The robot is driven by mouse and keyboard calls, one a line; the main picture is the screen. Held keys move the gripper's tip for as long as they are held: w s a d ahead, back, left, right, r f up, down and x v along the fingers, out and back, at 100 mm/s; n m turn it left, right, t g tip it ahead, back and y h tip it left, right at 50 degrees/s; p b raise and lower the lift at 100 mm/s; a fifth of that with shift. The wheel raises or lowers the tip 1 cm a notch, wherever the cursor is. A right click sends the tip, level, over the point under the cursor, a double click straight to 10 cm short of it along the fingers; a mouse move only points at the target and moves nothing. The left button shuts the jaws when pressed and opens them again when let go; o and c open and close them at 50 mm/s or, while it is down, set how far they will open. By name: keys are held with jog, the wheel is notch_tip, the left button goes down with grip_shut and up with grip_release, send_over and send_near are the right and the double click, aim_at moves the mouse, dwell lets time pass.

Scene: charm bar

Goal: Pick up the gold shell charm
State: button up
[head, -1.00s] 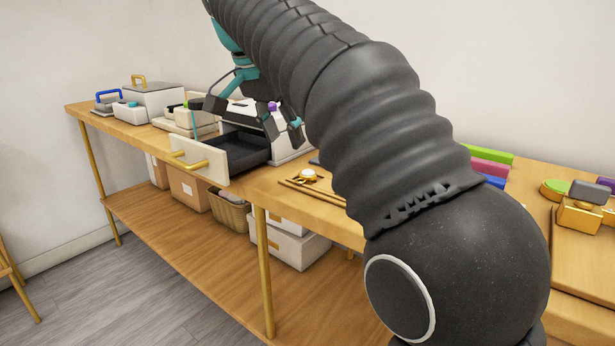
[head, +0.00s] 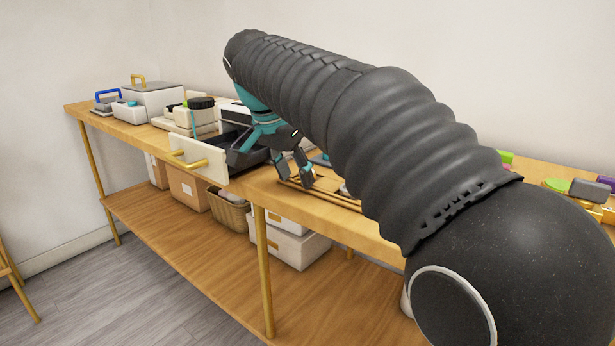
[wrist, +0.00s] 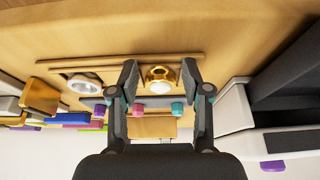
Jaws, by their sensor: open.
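A small rounded gold charm (wrist: 160,74) lies on a shallow wooden tray on the bench in the wrist view. I take it for the gold shell charm, though its shape is too small to tell. My gripper (wrist: 160,68) is open and empty, with one finger on each side of the charm in the picture. I cannot tell how high the fingers are above it. In the head view my gripper (head: 270,172) hangs over the bench beside the open drawer, and the gold charm cannot be made out there.
A silver-white round piece (wrist: 85,83) lies left of the charm. Pink and teal small pieces (wrist: 139,109) are just beyond. Bare wood (wrist: 110,30) lies nearer the front edge.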

jog(key=shift+f, duration=0.2)
dwell(0.5)
grip_shut()
